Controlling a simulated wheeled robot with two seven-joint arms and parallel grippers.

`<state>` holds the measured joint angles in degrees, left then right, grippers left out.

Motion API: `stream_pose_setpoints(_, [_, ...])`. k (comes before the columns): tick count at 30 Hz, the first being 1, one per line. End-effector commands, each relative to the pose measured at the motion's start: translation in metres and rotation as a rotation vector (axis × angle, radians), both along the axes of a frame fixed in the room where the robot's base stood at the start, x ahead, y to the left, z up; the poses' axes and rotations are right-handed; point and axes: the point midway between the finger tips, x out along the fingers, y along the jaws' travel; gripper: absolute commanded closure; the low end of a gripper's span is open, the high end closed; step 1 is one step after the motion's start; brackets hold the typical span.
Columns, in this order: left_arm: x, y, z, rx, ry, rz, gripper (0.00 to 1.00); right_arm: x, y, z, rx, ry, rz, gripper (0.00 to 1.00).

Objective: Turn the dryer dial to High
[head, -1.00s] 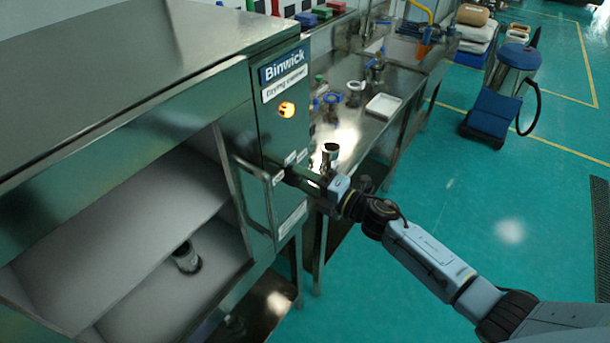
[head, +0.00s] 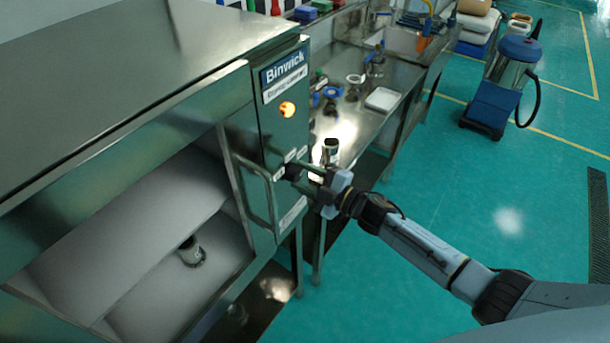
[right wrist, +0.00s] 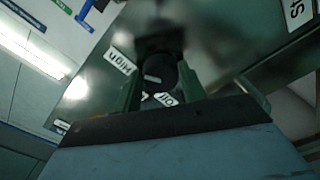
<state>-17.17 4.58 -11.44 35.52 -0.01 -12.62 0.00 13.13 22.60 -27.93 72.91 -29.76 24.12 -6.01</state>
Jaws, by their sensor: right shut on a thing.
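The dryer is a steel cabinet (head: 285,135) marked Binwick, with a lit amber lamp (head: 287,109) on its front panel. Its black dial (head: 291,172) sits low on the panel among small white labels. My right gripper (head: 298,174) reaches it from the right and is shut on it. In the right wrist view the dial (right wrist: 162,76) is between the two fingers, with a pale mark on its face. The High label (right wrist: 120,61) is just left of the fingers. Another label (right wrist: 165,99) is partly hidden below the dial. My left gripper is out of view.
A door handle (head: 262,190) stands out left of the dial. A dark-and-white container (head: 190,252) is inside the open cabinet. A steel bench (head: 345,130) with a white tray (head: 383,100) and fittings stands behind my right gripper. The green floor at right is clear around my arm.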

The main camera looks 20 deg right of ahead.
Motion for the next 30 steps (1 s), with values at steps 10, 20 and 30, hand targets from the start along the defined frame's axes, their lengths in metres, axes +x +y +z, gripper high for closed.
stream_pose_setpoints(10, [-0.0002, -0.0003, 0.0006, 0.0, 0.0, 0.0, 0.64, 0.0001, -0.0002, 0.0, 0.015, 0.012, 0.0, 0.82])
stream_pose_setpoints(20, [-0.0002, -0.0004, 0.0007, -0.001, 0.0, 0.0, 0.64, 0.0001, 0.0, 0.0001, 0.014, 0.011, 0.0, 0.38])
stream_pose_setpoints(30, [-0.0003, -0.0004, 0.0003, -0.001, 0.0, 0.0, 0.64, -0.0026, -0.0022, -0.0004, 0.013, 0.01, 0.0, 0.38])
